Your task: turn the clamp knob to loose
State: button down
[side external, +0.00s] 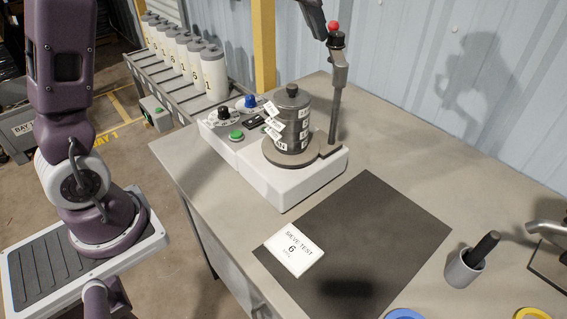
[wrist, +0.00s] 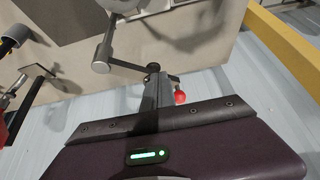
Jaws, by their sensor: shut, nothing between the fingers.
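A clamp post (side external: 335,112) stands upright behind a stack of dark sieves (side external: 293,125). At its top is a clamp head with a red ball (side external: 335,26) and a dark part just below it. The red ball also shows in the wrist view (wrist: 180,97). I take this as the clamp knob; no loose or tight marking is readable. My gripper (side external: 319,35) is shut and empty, just left of the red ball in the side view. In the wrist view the fingers (wrist: 152,95) partly hide the clamp head, so contact is unclear.
The white shaker base (side external: 305,185) carries a black dial (side external: 223,113), a blue dial (side external: 250,102) and a green button (side external: 236,135). A dark mat (side external: 380,235) with a test card (side external: 294,249) lies in front. The corrugated wall (side external: 430,70) is close behind the post.

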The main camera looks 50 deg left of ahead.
jog(key=shift+w+d, duration=0.25)
jog(key=shift+w, duration=0.3)
dwell(0.6)
jog(key=shift+s+d, duration=0.1)
jog(key=shift+d, duration=0.2)
dwell(0.3)
jog(key=shift+d, duration=0.5)
jog(key=shift+d, duration=0.1)
